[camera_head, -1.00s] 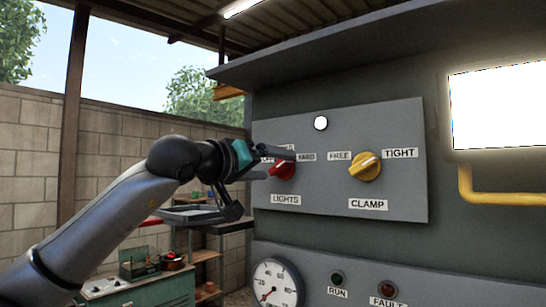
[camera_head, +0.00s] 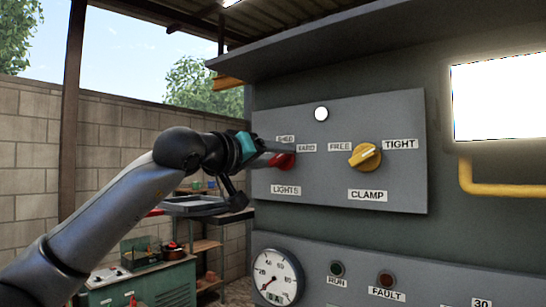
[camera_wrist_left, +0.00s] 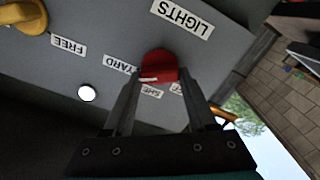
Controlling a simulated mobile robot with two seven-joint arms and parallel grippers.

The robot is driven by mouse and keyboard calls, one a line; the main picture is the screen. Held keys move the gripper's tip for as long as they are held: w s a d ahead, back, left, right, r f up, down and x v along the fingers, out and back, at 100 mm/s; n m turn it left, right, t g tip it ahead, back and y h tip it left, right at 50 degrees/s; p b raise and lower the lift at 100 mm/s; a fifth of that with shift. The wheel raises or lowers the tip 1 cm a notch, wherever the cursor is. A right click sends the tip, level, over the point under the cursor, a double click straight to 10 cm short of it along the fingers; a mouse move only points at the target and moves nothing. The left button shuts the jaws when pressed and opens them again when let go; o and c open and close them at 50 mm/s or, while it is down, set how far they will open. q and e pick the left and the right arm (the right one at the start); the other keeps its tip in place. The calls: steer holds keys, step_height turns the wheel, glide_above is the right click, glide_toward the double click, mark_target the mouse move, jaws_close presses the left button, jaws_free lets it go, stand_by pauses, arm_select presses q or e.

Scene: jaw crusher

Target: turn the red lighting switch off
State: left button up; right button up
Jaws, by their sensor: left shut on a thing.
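The red lighting switch (camera_head: 282,161) is a rotary knob above the LIGHTS label on the grey panel (camera_head: 330,180). SHED and YARD labels stand by it. My left gripper (camera_head: 280,151) reaches it from the left, with its fingers partly covering it. In the left wrist view the red knob (camera_wrist_left: 158,64) sits between the two fingertips of the left gripper (camera_wrist_left: 157,78), which is shut on it. A white mark shows on the knob's lower left edge there. A third label near the fingers is partly hidden. My right gripper is not in view.
A yellow CLAMP knob (camera_head: 365,156) sits right of the red one, between FREE and TIGHT. A white lamp (camera_head: 321,114) glows above. A gauge (camera_head: 277,277) and RUN and FAULT lamps are below. A yellow pipe (camera_head: 500,189) lies right. A shelf and green cabinet stand behind my arm.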

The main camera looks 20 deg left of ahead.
arm_select(q)
steer(key=shift+c, duration=1.4)
steer(key=shift+n, duration=0.3)
steer(key=n+b, duration=0.2)
steer(key=n, duration=0.2)
steer(key=shift+a+f+b, duration=0.1)
steer(key=shift+b, duration=0.2)
steer(key=n+b, duration=0.2)
steer(key=n, duration=0.4)
steer(key=shift+f+n, duration=0.15)
steer(key=shift+n, duration=0.25)
steer(key=n+b, duration=0.2)
steer(key=n, duration=0.4)
steer(key=shift+f, duration=0.15)
steer(key=n+b, duration=0.2)
steer(key=n, duration=0.4)
steer(key=shift+f, duration=0.1)
steer(key=shift+n, duration=0.4)
